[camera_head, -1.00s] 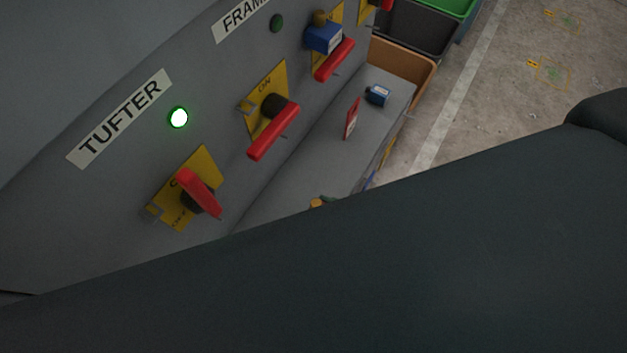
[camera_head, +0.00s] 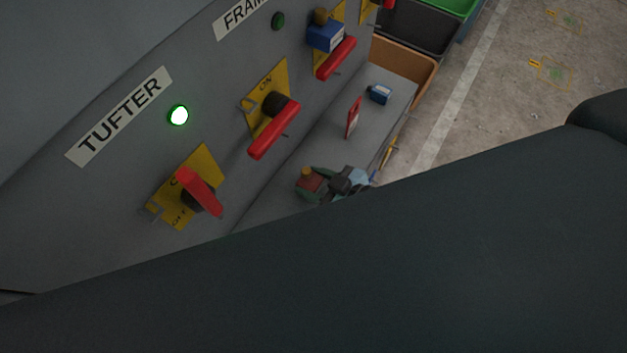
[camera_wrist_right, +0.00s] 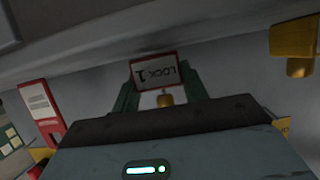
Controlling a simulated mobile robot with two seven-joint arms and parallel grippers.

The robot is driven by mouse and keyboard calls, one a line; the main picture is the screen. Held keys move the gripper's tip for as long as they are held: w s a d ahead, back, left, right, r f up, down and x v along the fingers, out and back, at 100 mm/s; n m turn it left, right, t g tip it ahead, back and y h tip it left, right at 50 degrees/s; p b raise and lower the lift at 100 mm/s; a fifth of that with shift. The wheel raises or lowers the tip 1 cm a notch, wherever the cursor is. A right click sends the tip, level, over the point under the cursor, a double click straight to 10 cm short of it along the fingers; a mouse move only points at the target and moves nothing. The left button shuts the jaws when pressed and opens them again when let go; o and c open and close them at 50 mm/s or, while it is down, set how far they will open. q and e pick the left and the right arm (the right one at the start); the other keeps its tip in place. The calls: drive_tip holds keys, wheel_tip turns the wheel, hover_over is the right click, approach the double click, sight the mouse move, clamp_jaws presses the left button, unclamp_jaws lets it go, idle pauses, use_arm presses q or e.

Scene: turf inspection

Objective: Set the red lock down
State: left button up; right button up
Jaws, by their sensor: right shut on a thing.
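The red lock (camera_head: 313,182) shows small in the head view, over the grey shelf (camera_head: 285,197) below the switch panel. My right gripper (camera_head: 318,186) is shut on it. In the right wrist view, the red lock (camera_wrist_right: 155,73) is between the two green fingers, with a white face reading LOCK 1 and a brass-coloured part at its edge. I cannot tell whether the lock touches the shelf. My dark arm link hides the near part of the shelf. My left gripper is not in view.
Red switch handles (camera_head: 199,191) stick out of the panel (camera_head: 110,215). Another blue lock (camera_head: 325,37) hangs on a switch. An orange bin (camera_head: 405,62) is past the shelf's far end.

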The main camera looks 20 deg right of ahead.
drive_tip(key=shift+f, duration=0.25)
drive_tip(key=o, duration=1)
drive_tip(key=shift+s+d+r, duration=0.15)
drive_tip(key=v, duration=1.1)
drive_tip(key=shift+s+d+r, duration=0.15)
drive_tip(key=shift+s+r, duration=0.05)
drive_tip(key=shift+r, duration=0.05)
drive_tip(key=s+f+m+g+h, duration=0.1)
drive_tip(key=s+f+m+h, duration=0.1)
drive_tip(key=s+f, duration=0.3)
drive_tip(key=s+d+f+m+g+h, duration=0.1)
drive_tip(key=s+f+m+h, duration=0.1)
drive_tip(key=s+f, duration=0.3)
drive_tip(key=s+d+f+m+g+h, duration=0.1)
drive_tip(key=s+f+h, duration=0.1)
drive_tip(key=s+f, duration=0.3)
drive_tip(key=shift+s+f+m+g+h, duration=0.15)
drive_tip(key=shift+s+f+m+g, duration=0.05)
drive_tip(key=shift+s, duration=0.75)
drive_tip(key=shift+s+f+m+g+h, duration=0.15)
drive_tip(key=shift+s+m+g, duration=0.05)
drive_tip(key=shift+s, duration=0.75)
